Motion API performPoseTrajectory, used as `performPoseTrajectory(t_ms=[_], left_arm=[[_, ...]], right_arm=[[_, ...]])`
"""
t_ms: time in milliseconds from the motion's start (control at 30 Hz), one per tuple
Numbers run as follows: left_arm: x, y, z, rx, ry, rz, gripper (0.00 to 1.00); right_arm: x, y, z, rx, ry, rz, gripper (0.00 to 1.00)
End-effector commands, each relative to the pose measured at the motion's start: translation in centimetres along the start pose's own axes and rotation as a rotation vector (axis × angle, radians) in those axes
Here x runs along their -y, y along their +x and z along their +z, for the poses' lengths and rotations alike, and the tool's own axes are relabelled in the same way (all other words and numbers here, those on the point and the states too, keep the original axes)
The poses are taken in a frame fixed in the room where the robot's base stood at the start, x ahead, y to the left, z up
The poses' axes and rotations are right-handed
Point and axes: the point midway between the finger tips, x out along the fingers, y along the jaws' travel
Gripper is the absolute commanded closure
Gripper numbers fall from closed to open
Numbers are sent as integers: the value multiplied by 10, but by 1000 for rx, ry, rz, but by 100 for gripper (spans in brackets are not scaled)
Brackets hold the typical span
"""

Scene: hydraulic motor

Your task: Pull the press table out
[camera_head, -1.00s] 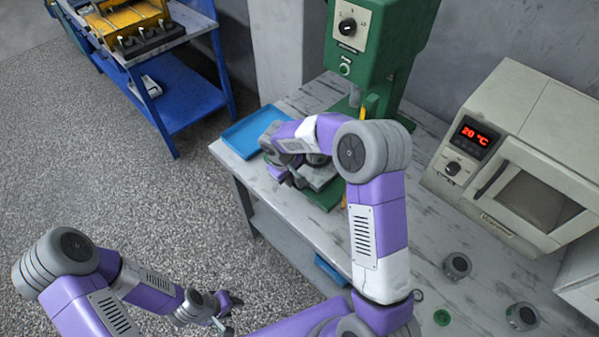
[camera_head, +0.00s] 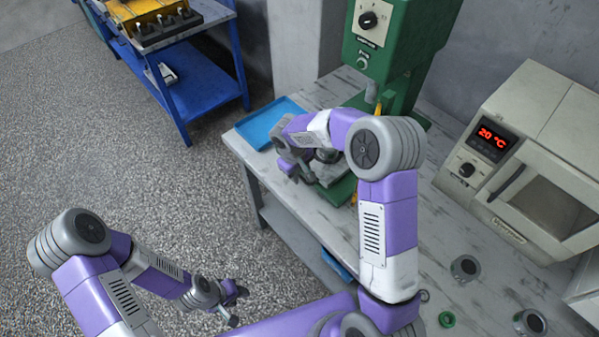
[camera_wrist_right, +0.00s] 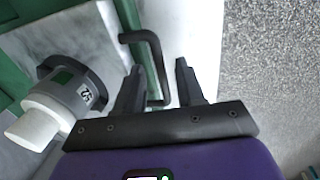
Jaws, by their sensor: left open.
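The green press (camera_head: 400,45) stands on the workbench. Its press table, a grey plate (camera_head: 328,172) low at the press's front, is partly hidden by my right arm. My right gripper (camera_head: 286,168) is at the front left of the plate. In the right wrist view, a dark bent handle (camera_wrist_right: 150,42) runs down between the fingers of my right gripper (camera_wrist_right: 160,82). The fingers stand apart with gaps beside the handle. I cannot tell whether either finger touches it. My left gripper (camera_head: 238,302) is open and empty, low over the floor side of the bench.
A blue tray (camera_head: 268,122) lies on the bench left of the press. A beige oven (camera_head: 525,165) with a red display stands at the right. Round metal parts (camera_head: 465,268) and a green ring (camera_head: 446,319) lie at the front right. A blue cart (camera_head: 205,70) stands at the back left.

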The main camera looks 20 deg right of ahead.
Motion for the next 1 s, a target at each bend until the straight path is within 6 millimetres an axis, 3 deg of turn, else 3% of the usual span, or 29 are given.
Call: performPoseTrajectory(t_ms=[300,500,1000], left_arm=[[-4,-11,0,0,0,0,57],[-6,-14,1,0,0,0,57],[-5,-14,1,0,0,0,57]], right_arm=[[0,-51,-1,-5,0,1,62],[0,-72,0,-3,0,1,62],[0,-74,0,-1,0,0,62]])
